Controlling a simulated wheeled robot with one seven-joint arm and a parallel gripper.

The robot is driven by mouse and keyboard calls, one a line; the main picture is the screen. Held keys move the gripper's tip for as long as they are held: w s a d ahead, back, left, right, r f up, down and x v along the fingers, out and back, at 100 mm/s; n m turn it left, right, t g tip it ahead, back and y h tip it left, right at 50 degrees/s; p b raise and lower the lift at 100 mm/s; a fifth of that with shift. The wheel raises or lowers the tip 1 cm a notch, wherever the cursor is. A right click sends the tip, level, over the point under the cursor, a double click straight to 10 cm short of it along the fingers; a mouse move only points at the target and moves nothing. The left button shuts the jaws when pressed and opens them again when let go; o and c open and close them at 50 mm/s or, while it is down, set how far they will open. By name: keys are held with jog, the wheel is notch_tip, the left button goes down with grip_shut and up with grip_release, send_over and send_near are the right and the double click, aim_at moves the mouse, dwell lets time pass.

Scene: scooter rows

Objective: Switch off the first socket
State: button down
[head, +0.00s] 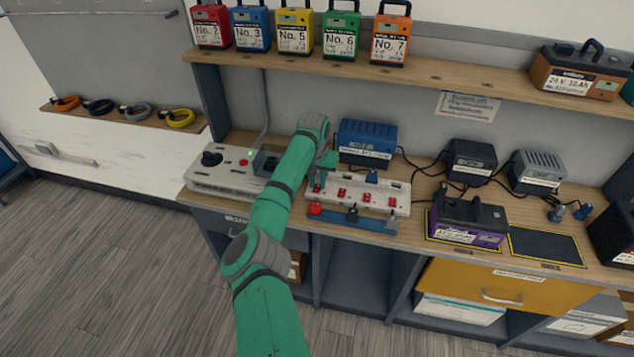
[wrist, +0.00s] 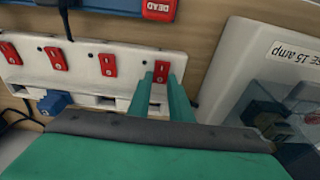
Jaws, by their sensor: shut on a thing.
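A white socket strip (head: 400,193) lies on the workbench; it also shows in the wrist view (wrist: 120,64), turned round. It carries several red rocker switches, among them (head: 341,193) in the head view. My gripper (head: 317,186) is at the strip's left end. In the wrist view my gripper's two green fingers (wrist: 161,86) stand on either side of the end red switch (wrist: 161,70), shut on it. The lower part of that switch lies between the fingers. A blue plug (head: 372,177) sits in another socket of the strip; it also shows in the wrist view (wrist: 54,102).
A blue rail (head: 352,222) with red, black and grey pieces lies in front of the strip. A grey box (head: 222,172) with a red button stands left. A blue charger (head: 367,140) stands behind, a purple battery (head: 468,220) right. Numbered batteries line the shelf (head: 380,72).

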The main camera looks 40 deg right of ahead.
aim_at(316, 189)
jog(key=shift+w, duration=0.15)
dwell(0.3)
jog(key=c, duration=1.6)
grip_release()
jog(key=r, duration=0.7)
jog(key=s+a+r, duration=0.1)
jog(key=r, duration=0.2)
jog(key=shift+r, duration=0.4)
